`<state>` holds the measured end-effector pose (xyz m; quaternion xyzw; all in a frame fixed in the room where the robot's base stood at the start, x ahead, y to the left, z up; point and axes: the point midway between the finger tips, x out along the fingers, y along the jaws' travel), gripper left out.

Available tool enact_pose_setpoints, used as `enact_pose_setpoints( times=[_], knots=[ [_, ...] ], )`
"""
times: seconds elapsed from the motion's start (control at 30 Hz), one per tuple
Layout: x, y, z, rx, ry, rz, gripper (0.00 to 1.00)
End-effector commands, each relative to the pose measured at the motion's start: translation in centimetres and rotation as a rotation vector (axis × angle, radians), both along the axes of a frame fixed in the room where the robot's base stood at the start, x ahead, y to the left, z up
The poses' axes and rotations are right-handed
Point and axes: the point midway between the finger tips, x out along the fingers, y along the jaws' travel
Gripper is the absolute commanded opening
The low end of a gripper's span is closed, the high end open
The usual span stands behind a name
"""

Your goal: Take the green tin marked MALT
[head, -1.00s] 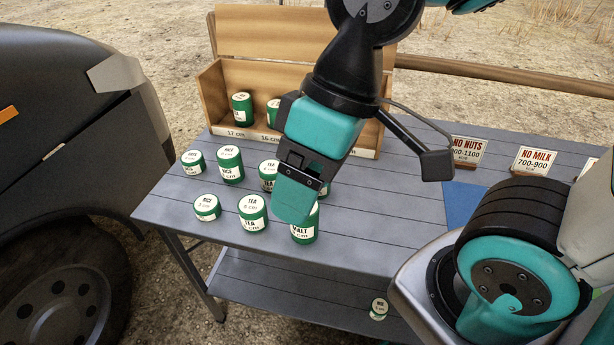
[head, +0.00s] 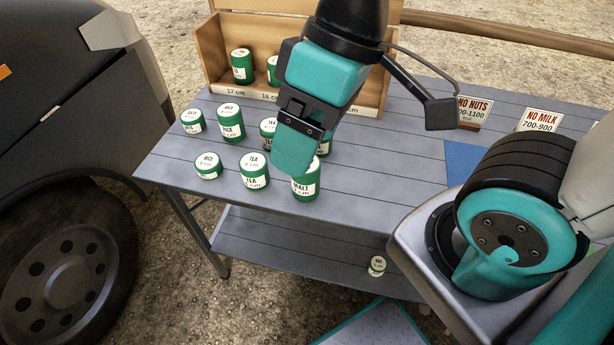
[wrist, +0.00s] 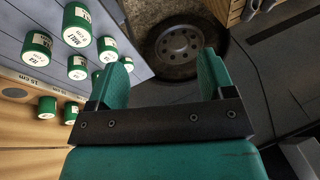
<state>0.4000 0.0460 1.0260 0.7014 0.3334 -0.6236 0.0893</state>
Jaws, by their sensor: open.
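The green MALT tin (head: 306,188) with a white lid and label stands upright at the front of the grey tabletop, right of the TEA tin (head: 254,171). My gripper (head: 293,155) overlaps its top left in the head view; I cannot tell the gap in depth. In the wrist view the jaws (wrist: 163,72) are open with nothing between them. A tin that looks like the MALT one (wrist: 76,26) is left of both fingers there, apart from them.
Other green tins, such as RICE (head: 229,124), stand close by. A wooden box (head: 215,75) with tins is behind. A small tin (head: 377,266) sits on the lower shelf (head: 300,250). NO NUTS (head: 472,112) and NO MILK (head: 541,122) signs stand right. The vehicle wheel (head: 65,265) is left.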

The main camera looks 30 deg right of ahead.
Motion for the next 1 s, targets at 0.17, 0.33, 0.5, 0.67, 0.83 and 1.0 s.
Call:
enact_pose_setpoints(
  times=[0.17,0.33,0.5,0.67,0.83,1.0],
  knots=[
    [1.8,-0.1,0.5,-0.023,0.057,-0.143,0.91],
    [6.4,-1.6,-0.2,-0.118,0.19,-0.59,0.91],
    [9.9,-4.2,-2.7,-0.232,0.255,-1.034,0.91],
    [11.3,-6.0,-4.7,-0.293,0.255,-1.28,0.91],
    [11.6,-6.6,-6.7,-0.311,0.251,-1.353,0.91],
    [11.5,-6.7,-10.2,-0.314,0.253,-1.352,0.91]
  ],
)
